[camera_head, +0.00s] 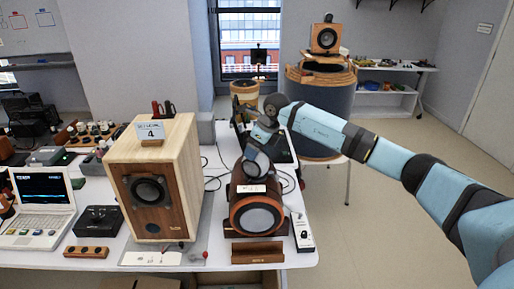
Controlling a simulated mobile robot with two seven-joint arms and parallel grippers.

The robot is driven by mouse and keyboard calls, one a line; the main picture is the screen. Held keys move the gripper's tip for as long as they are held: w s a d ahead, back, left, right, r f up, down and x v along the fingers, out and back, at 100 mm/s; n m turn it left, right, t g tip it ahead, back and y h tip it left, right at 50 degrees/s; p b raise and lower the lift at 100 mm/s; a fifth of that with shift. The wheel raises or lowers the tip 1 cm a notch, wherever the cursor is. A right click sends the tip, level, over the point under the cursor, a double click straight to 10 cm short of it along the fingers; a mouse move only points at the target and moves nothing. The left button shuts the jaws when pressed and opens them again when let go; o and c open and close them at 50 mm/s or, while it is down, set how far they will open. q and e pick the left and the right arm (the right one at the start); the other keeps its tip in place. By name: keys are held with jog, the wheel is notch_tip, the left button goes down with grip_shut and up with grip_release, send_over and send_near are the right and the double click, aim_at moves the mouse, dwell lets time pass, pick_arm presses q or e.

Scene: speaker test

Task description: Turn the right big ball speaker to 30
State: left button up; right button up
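A round, dark brown speaker with an orange ring and a grey cone (257,215) sits near the front right edge of the white table, its face towards me. I take it to be the right big ball speaker. My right arm reaches in from the right. My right gripper (256,166) points down at the top of this speaker, at or just above it. Whether it touches the speaker, and whether its fingers are open or shut, I cannot tell. My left gripper is not in view.
A tall wooden box speaker (154,190) with a "4" card (150,131) stands left of the ball speaker. A small wooden block (258,253) lies in front, and a white strip device (302,232) lies to the right. Cables run behind. A laptop (41,205) is far left.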

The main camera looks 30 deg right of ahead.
jog(key=b+v, duration=0.1)
jog(key=v, duration=1.2)
jog(key=shift+s+r, duration=0.2)
jog(key=shift+r, duration=0.15)
